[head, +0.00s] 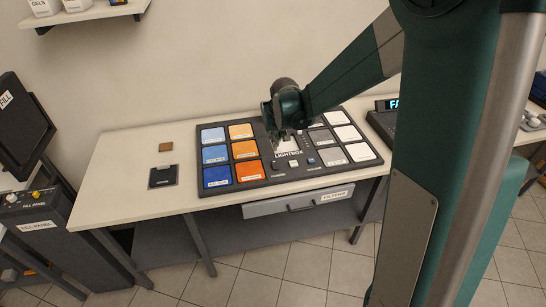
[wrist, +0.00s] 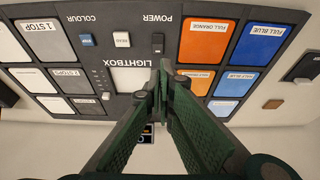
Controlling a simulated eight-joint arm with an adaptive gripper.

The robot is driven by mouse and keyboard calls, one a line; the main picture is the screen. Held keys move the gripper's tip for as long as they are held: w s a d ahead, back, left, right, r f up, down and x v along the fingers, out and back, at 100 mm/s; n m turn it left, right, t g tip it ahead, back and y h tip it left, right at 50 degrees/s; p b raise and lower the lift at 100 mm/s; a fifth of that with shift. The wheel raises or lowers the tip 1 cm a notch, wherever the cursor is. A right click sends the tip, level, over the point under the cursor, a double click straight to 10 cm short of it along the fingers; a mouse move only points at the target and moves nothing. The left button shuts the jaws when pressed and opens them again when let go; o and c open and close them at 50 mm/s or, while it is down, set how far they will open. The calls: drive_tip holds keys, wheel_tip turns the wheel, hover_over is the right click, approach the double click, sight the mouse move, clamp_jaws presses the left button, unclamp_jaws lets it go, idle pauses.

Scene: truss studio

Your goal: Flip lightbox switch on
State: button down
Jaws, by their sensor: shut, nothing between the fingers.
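The lightbox (head: 268,183) is a dark panel lying on the table, with blue, orange, grey and white labelled pads. It also fills much of the wrist view (wrist: 130,84), upside down. The dark power switch (wrist: 157,43) sits beside the word POWER. In the head view the power switch (head: 275,165) is at the left of a short row near the front edge. I cannot tell its position. My gripper (wrist: 163,78) is shut and empty, its tips over the LIGHTBOX lettering near the switch. In the head view my gripper (head: 281,135) is above the panel's middle, partly covering it.
A white button (wrist: 122,39) and a blue button (wrist: 87,39) stand beside the power switch. A dark square item (head: 163,177) and a small brown block (head: 165,146) lie left of the lightbox. The table's left part (head: 120,165) is clear.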

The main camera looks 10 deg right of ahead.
sight(273, 162)
drive_tip(key=shift+f, duration=0.1)
idle(0.4)
drive_tip(key=shift+x, duration=6.9)
